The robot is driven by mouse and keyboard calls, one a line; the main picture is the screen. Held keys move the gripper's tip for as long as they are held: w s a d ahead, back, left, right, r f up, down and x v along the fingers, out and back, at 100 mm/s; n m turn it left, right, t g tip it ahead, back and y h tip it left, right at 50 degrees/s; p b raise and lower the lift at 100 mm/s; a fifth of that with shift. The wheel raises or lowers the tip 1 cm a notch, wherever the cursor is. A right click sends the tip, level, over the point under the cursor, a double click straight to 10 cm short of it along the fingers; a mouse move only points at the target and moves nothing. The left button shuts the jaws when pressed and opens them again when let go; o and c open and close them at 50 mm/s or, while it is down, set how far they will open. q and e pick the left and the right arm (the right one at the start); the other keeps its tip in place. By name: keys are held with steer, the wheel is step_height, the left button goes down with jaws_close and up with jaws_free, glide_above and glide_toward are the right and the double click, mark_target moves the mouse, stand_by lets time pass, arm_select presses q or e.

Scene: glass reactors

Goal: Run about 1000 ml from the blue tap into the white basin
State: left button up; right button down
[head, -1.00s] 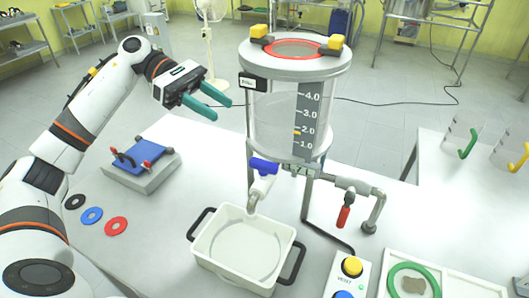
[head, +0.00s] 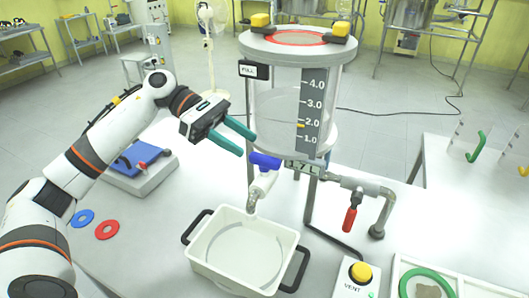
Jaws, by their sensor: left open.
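The blue tap (head: 264,160) sits low on the left side of the glass reactor (head: 285,108), with its pale spout (head: 262,186) pointing down over the white basin (head: 196,240). The basin stands on the table, and no water shows clearly in it. The reactor's scale (head: 313,105) runs up its front, with a yellow mark near 2.0. My left gripper (head: 247,143) is open and empty, with its green fingers just above and left of the blue tap handle. My right gripper is not in view.
A red-handled valve (head: 351,218) hangs on the pipe right of the reactor. A vent button box (head: 355,277) stands at the front right.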

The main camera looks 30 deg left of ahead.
mark_target(263, 156)
arm_select(q)
steer(key=p+x, duration=0.1)
steer(key=x, duration=0.5)
steer(key=shift+d+f, duration=0.1)
steer(key=shift+d, duration=0.2)
jaws_close()
